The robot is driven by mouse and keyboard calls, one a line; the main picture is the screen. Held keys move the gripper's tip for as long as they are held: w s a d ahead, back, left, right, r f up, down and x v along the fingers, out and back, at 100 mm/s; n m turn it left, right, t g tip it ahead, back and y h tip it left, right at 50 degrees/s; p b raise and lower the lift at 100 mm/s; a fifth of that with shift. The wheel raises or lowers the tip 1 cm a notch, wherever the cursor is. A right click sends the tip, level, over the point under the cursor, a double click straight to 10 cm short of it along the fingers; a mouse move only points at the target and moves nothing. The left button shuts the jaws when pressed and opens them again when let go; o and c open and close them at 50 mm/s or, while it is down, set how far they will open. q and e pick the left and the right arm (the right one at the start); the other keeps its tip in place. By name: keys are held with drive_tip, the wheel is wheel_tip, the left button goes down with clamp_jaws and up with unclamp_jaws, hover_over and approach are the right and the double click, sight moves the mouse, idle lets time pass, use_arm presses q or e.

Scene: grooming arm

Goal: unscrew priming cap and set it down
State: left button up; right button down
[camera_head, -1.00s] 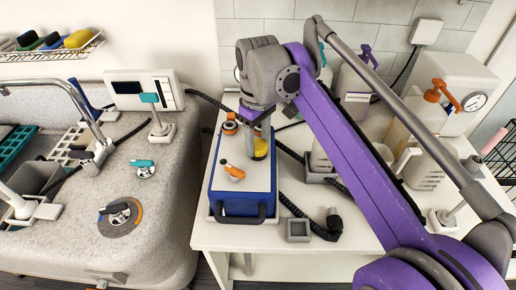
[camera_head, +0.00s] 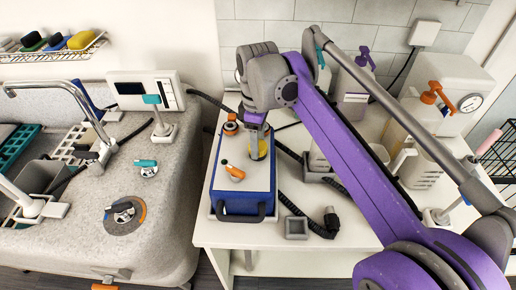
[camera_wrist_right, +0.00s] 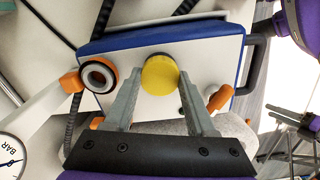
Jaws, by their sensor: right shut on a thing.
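The priming cap (camera_wrist_right: 160,73) is a round yellow disc on top of a blue-and-white box (camera_head: 245,206) on the white table. In the head view, the cap (camera_head: 259,151) is partly covered by my right gripper (camera_head: 257,140). My right gripper reaches down from above and is shut on the cap. In the right wrist view, its two grey fingers (camera_wrist_right: 158,92) lie on either side of the cap. I cannot tell whether the cap is still seated on the box or clear of it. My left gripper is not in view.
An orange-ringed port (camera_head: 230,126) and an orange lever (camera_head: 233,172) sit on the box near the cap. Bare white table (camera_head: 255,236) shows in front.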

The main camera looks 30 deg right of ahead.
drive_tip(key=shift+r+n+p, duration=0.15)
drive_tip(key=shift+n+p, duration=0.35)
drive_tip(key=shift+n, duration=1.6)
drive_tip(key=shift+n+p, duration=0.6)
drive_tip(key=shift+n, duration=0.1)
drive_tip(key=shift+n+p, duration=0.4)
drive_tip(key=shift+n, duration=1.2)
